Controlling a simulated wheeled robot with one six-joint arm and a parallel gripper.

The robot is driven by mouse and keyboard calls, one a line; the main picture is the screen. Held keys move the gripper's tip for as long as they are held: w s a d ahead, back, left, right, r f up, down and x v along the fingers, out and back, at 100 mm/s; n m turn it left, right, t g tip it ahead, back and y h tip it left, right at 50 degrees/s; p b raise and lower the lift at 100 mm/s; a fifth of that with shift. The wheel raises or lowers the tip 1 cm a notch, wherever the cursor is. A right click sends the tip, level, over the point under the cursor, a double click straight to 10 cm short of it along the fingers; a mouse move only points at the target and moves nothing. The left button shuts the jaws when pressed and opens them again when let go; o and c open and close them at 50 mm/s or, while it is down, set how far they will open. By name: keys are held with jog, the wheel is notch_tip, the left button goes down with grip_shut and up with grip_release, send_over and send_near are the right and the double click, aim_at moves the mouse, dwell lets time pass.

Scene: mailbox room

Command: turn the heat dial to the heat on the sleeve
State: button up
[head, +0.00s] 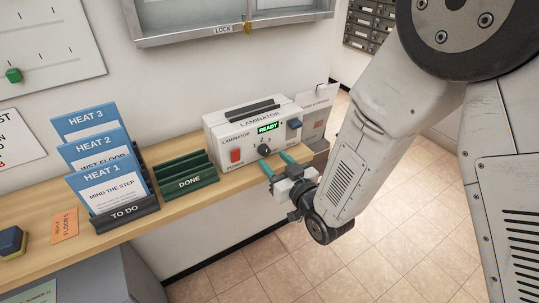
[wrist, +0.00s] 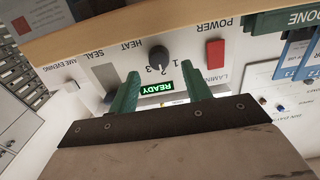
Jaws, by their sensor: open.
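The white laminator (head: 241,137) stands on the wooden shelf with a lit green READY display (head: 268,127). Its dark round heat dial (head: 265,149) is on the front face, with the numbers 1, 2 and 3 around it. In the wrist view, which is upside down, the dial (wrist: 159,55) lies just beyond the fingertips; I cannot tell its setting. My gripper (head: 273,160) is open and empty, its green fingers pointing at the dial, apart from it. Sleeves marked HEAT 1 (head: 101,186), HEAT 2 (head: 97,152) and HEAT 3 (head: 89,125) stand in the TO DO rack (head: 125,213).
The green DONE rack (head: 187,180) looks empty. An orange card (head: 65,225) and a blue and yellow block (head: 11,242) lie at the shelf's left. Tiled floor is open below.

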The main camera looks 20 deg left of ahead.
aim_at(266, 153)
jog(key=shift+x, duration=1.75)
jog(key=shift+c, duration=0.3)
jog(key=c, duration=0.9)
jog(key=shift+n, duration=0.3)
jog(key=n, duration=0.4)
jog(key=shift+n, duration=0.4)
jog(key=n, duration=0.4)
jog(key=shift+s, duration=0.1)
jog(key=shift+f+n, duration=0.1)
jog(key=shift+n, duration=0.2)
